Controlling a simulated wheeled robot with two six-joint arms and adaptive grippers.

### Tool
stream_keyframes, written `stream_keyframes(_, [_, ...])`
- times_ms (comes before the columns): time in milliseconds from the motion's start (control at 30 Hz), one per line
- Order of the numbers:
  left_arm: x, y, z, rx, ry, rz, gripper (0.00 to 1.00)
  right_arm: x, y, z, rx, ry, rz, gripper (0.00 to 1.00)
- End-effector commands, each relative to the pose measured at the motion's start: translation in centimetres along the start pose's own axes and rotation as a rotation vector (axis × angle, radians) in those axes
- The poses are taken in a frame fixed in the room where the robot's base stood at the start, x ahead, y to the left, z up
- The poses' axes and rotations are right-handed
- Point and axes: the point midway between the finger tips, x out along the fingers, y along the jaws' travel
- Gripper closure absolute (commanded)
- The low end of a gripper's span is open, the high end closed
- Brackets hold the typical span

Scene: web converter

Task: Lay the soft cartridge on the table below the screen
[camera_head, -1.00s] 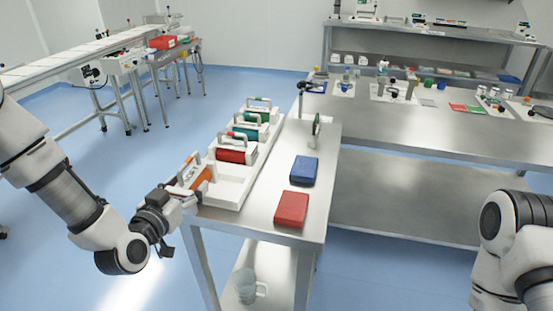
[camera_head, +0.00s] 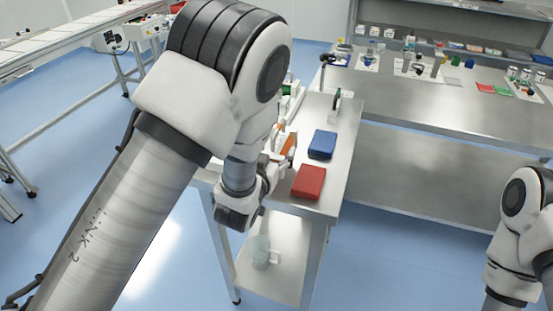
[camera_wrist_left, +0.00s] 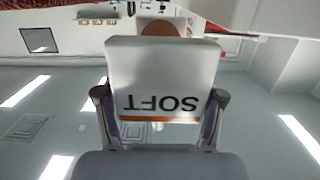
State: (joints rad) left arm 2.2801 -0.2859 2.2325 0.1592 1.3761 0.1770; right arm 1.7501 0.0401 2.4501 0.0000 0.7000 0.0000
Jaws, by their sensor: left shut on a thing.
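The soft cartridge (camera_wrist_left: 160,80) fills the middle of the left wrist view. It is a white block with an orange edge and the word SOFT upside down. My left gripper (camera_wrist_left: 159,98) is shut on it, with a finger at each side. In the head view the orange of the cartridge (camera_head: 288,147) shows at my left gripper (camera_head: 277,163), by the left edge of the steel table (camera_head: 331,171). My left arm hides most of the white tray there. I cannot make out a screen for certain. My right gripper is out of frame.
A red case (camera_head: 309,182) and a blue case (camera_head: 322,145) lie on the steel table, close to the held cartridge. A jug (camera_head: 262,252) stands on its lower shelf. A long bench (camera_head: 440,105) with small items stands at the back right; its front part is clear.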

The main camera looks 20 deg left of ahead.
Motion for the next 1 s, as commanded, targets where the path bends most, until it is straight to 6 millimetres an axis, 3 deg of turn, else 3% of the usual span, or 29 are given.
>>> stream_keyframes(67, [0.2, 0.4, 0.1, 0.0, 0.002, 0.0, 0.99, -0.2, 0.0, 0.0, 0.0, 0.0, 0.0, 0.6])
stream_keyframes(300, [0.7, 0.4, 3.4, -0.003, 0.0, -0.001, 0.99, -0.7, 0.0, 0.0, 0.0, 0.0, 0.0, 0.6])
stream_keyframes(633, [0.8, 0.4, 3.9, -0.001, 0.003, -0.001, 0.99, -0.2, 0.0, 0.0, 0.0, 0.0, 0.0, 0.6])
stream_keyframes(667, [0.8, 0.4, 3.9, -0.001, 0.0, -0.001, 0.25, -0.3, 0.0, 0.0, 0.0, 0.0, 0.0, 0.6])
stream_keyframes(700, [0.7, 0.4, 3.8, -0.001, 0.0, -0.001, 0.11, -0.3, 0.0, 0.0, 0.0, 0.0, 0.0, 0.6])
stream_keyframes(733, [0.7, 0.4, 3.8, -0.001, 0.0, -0.001, 0.07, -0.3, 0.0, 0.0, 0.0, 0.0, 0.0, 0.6])
stream_keyframes(1000, [0.7, 0.4, 3.8, -0.001, 0.0, -0.001, 0.07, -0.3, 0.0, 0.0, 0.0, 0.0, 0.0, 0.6])
